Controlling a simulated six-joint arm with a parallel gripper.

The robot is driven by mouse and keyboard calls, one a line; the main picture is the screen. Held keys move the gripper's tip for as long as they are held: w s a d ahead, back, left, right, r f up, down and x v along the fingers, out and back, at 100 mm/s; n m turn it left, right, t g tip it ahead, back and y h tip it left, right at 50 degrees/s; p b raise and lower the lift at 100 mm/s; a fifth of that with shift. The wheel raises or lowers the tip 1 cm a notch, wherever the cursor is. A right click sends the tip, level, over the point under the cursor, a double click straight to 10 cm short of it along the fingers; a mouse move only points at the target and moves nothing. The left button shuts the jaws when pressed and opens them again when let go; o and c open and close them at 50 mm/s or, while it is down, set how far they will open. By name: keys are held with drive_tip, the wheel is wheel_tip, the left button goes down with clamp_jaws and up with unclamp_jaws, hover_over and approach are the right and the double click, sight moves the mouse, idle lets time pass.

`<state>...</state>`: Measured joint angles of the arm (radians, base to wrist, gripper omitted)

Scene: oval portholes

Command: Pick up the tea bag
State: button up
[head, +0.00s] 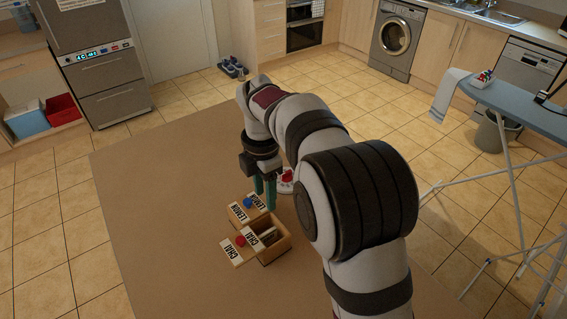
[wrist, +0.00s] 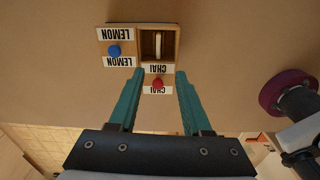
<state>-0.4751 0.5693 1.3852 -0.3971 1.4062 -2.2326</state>
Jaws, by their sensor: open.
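A wooden tea box (head: 273,252) stands on the brown mat, and it also shows in the wrist view (wrist: 174,45). Its CHAI compartment is uncovered. A thin cream tea bag (wrist: 157,40) stands on edge inside, seen from above. The CHAI lid (head: 234,252) with a red knob (wrist: 158,84) is slid out to the side of the compartment. The LEMON compartment is covered by a lid with a blue knob (head: 248,202). My gripper (head: 265,199) is open and empty above the box. In the wrist view its green fingers (wrist: 157,73) straddle the CHAI lid's label, short of the tea bag.
A white dish with red items (head: 285,181) stands behind the box, partly hidden by my arm. The mat (head: 140,210) is clear to the left. An ironing board (head: 520,102) stands far off at the right.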

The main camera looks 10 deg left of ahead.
sight(267, 232)
drive_tip(key=shift+n, duration=0.4)
wheel_tip(267, 232, down, 16)
drive_tip(key=shift+w+a+f, duration=0.1)
drive_tip(key=shift+f, duration=0.05)
clamp_jaws()
